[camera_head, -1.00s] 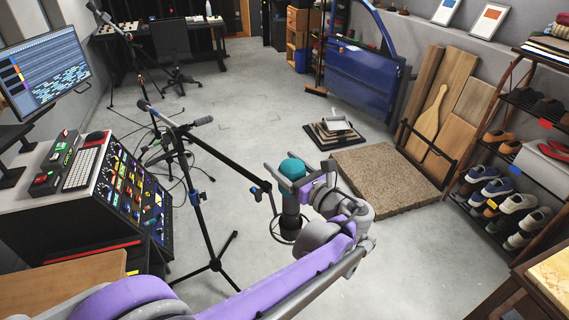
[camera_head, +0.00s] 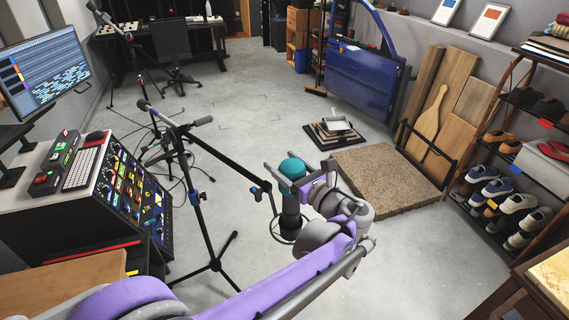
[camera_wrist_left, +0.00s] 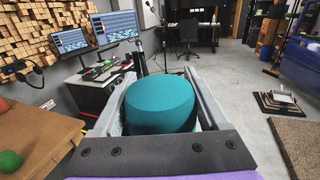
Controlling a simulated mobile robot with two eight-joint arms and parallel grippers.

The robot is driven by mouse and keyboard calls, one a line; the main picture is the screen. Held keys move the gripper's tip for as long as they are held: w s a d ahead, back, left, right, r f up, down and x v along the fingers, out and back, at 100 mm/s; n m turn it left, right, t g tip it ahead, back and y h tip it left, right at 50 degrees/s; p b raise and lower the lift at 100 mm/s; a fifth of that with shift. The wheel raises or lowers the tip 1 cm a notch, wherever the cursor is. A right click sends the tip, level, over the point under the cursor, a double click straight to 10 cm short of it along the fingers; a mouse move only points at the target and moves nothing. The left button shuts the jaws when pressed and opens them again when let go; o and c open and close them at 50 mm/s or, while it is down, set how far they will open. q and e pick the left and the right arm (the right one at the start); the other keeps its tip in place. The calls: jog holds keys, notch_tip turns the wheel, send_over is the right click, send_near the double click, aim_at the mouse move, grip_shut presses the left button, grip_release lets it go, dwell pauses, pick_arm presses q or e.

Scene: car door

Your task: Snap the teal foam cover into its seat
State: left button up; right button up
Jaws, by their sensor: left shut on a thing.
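The teal foam cover (camera_head: 293,167) is a rounded cap between the fingers of my left gripper (camera_head: 277,178), which is shut on it. In the left wrist view the teal cover (camera_wrist_left: 160,104) fills the space between both grey fingers and hides what lies behind it. A dark upright cylinder (camera_head: 290,211), with a thin ring around its lower part, stands directly below the cover in the head view. The fingers hide part of where they meet, so I cannot tell how far the cover is on it. My right gripper is not in view.
A black microphone stand (camera_head: 205,210) with its boom stands close to the left of my gripper. A mixing console (camera_head: 135,190) is farther left. A brown textured slab (camera_head: 385,178) and a stepped stack (camera_head: 335,133) lie beyond. Open grey floor lies between.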

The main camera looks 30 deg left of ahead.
pick_arm(q)
notch_tip(320, 180, down, 8)
jog(key=b, duration=0.5)
jog(key=shift+b, duration=0.3)
dwell(2.3)
jog(key=o, duration=1.2)
jog(key=v, duration=1.1)
jog(key=shift+f, duration=0.1)
